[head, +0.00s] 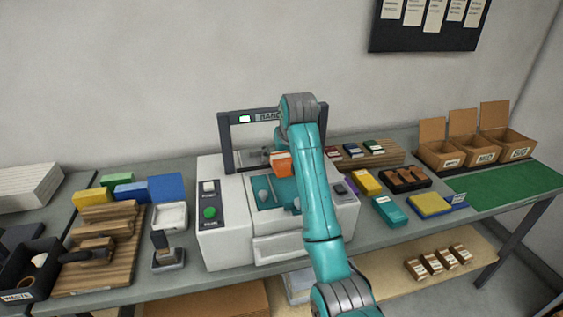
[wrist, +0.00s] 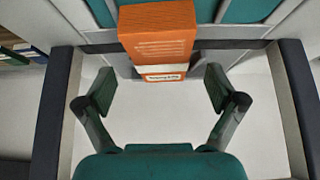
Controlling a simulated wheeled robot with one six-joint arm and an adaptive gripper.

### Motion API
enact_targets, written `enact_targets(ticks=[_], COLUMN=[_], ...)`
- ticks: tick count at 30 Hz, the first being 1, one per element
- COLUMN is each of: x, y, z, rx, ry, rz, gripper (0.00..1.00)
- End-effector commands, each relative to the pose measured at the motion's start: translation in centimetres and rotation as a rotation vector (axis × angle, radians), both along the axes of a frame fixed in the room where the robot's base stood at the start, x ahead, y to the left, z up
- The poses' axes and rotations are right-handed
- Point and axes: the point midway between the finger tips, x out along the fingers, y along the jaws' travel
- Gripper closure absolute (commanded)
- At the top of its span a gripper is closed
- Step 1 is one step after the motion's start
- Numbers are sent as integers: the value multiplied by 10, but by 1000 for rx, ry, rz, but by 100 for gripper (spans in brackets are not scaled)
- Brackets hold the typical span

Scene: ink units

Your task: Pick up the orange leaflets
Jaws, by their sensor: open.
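The orange leaflets (head: 281,163) are a small stack on the banding machine (head: 222,240), just left of my arm in the head view. In the wrist view the orange leaflets (wrist: 158,25) are at the top centre, with a white band and a printed label on the near end. My gripper (wrist: 160,92) is open and empty. Its two fingers are spread on either side of the space in front of the stack, apart from it. In the head view my arm hides most of my gripper.
A dark frame (head: 226,140) arches over the machine bed. To the right are yellow (head: 367,182) and teal (head: 389,211) stacks and cardboard boxes (head: 437,152). A wooden rack (head: 125,240) and a black bin (head: 22,275) stand left. A green mat (head: 510,186) is clear.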

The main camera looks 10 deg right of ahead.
Motion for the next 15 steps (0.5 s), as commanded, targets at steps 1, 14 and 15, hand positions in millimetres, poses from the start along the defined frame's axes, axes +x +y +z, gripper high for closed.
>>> enact_targets(ticks=[1,14,15], x=[4,16,16], y=[2,1,1], z=[-7,-24,-24], rx=[0,0,0], ry=[4,1,1], rz=[0,0,0], gripper=[7,7,9])
